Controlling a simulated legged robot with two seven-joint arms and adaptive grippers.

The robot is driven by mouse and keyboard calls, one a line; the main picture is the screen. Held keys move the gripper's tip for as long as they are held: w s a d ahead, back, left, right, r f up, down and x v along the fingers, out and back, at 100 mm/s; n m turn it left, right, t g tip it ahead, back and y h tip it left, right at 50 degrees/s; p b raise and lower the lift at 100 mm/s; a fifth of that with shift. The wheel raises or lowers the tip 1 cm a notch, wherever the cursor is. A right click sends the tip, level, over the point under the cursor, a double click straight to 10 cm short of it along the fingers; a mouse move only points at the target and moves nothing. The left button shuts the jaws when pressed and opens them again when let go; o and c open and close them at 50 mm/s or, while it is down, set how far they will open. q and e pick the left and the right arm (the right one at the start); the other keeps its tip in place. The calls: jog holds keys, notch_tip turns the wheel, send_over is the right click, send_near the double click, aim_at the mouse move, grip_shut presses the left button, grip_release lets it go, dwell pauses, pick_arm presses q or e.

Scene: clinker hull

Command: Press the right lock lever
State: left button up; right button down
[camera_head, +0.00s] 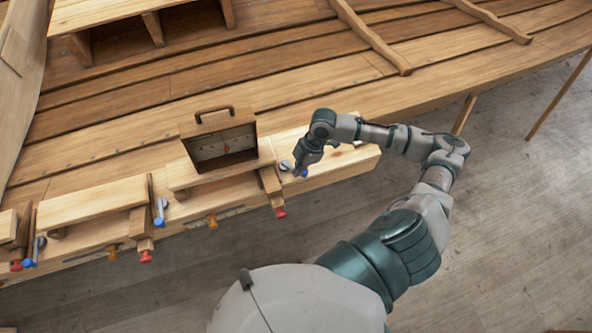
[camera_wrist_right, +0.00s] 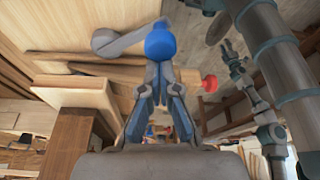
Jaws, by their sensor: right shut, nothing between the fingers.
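The right lock lever is grey with a blue ball end (camera_wrist_right: 160,43); in the head view its grey part (camera_head: 286,165) shows beside my right gripper (camera_head: 300,174), at the right end of the wooden bench along the hull. In the wrist view the shut, empty fingers (camera_wrist_right: 159,84) point at the blue ball, and their tips overlap its lower edge. I cannot tell whether they touch it. The grey lever arm (camera_wrist_right: 115,43) runs left from the ball.
Similar blue-ended levers (camera_head: 160,212) (camera_head: 36,247) lie farther left along the bench. A red knob (camera_head: 280,212) sits below the right lever. A wooden box with a handle (camera_head: 188,127) stands left of my gripper. Open floor (camera_head: 500,220) lies at right.

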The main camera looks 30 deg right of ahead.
jog(key=shift+w+d+n, duration=0.15)
jog(key=shift+d+n, duration=0.5)
jog(key=shift+n, duration=0.25)
jog(key=shift+w+d+n+g, duration=0.25)
jog(key=shift+d+n+g, duration=0.3)
jog(key=shift+n, duration=0.45)
jog(key=shift+w, duration=0.1)
jog(key=shift+w+d, duration=0.1)
jog(key=shift+d, duration=0.2)
